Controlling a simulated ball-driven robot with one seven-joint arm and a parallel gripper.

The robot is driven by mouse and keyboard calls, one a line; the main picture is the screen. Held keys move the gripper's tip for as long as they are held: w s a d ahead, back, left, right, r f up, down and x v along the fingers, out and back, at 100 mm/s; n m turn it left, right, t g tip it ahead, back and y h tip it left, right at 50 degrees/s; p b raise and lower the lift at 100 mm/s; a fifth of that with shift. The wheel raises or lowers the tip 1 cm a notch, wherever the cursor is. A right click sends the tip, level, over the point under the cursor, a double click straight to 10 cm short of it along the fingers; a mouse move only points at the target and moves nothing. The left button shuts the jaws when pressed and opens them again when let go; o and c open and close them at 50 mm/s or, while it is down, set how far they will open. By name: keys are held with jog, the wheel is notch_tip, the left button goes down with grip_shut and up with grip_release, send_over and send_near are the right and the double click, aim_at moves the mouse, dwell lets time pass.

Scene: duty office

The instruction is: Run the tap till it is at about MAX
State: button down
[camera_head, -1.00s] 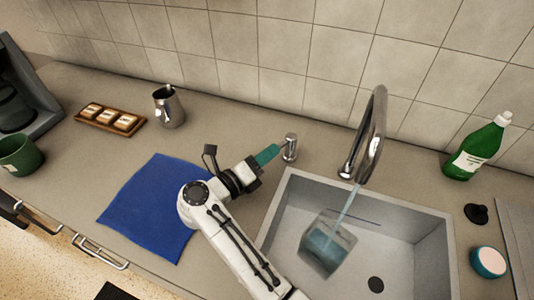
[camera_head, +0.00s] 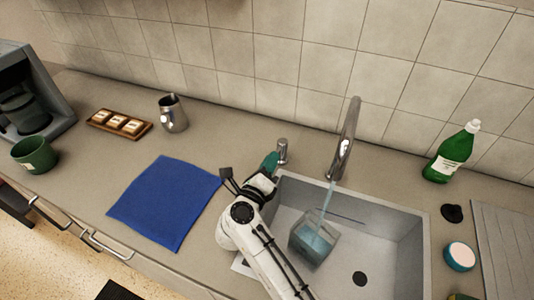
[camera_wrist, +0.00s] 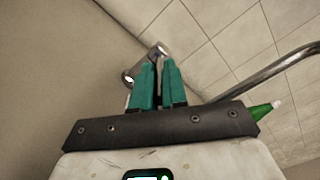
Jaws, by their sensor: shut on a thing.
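The chrome tap (camera_head: 345,145) stands behind the sink, and water runs from its spout. The stream falls into a clear square container (camera_head: 315,238) in the sink. Bluish water stands in the container; I cannot make out a MAX mark or the exact level. The tap's separate chrome control (camera_head: 283,150) stands on the counter left of the spout. My gripper (camera_head: 271,160) has its teal fingers at this control. In the wrist view, the fingers (camera_wrist: 158,78) are close together around part of the control (camera_wrist: 157,52), which their tips partly hide.
The grey sink (camera_head: 408,240) has a dark drain. A green bottle (camera_head: 452,152), a black stopper (camera_head: 452,213) and a round tub (camera_head: 459,256) stand to its right. A blue cloth (camera_head: 165,203), metal jug (camera_head: 173,113) and wooden tray (camera_head: 119,124) lie left.

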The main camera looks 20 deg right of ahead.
jog(key=shift+s+d+n+t+y+p, duration=0.15)
jog(key=shift+s+n+t+y+p, duration=0.15)
jog(key=shift+n+t+y, duration=0.15)
jog(key=c, duration=1.2)
grip_release()
jog(key=shift+o, duration=0.2)
jog(key=shift+s, duration=0.1)
jog(key=b+v, duration=0.2)
jog(key=v, duration=0.8)
jog(key=shift+s, duration=0.2)
jog(key=shift+s+a, duration=0.1)
jog(key=shift+a, duration=0.1)
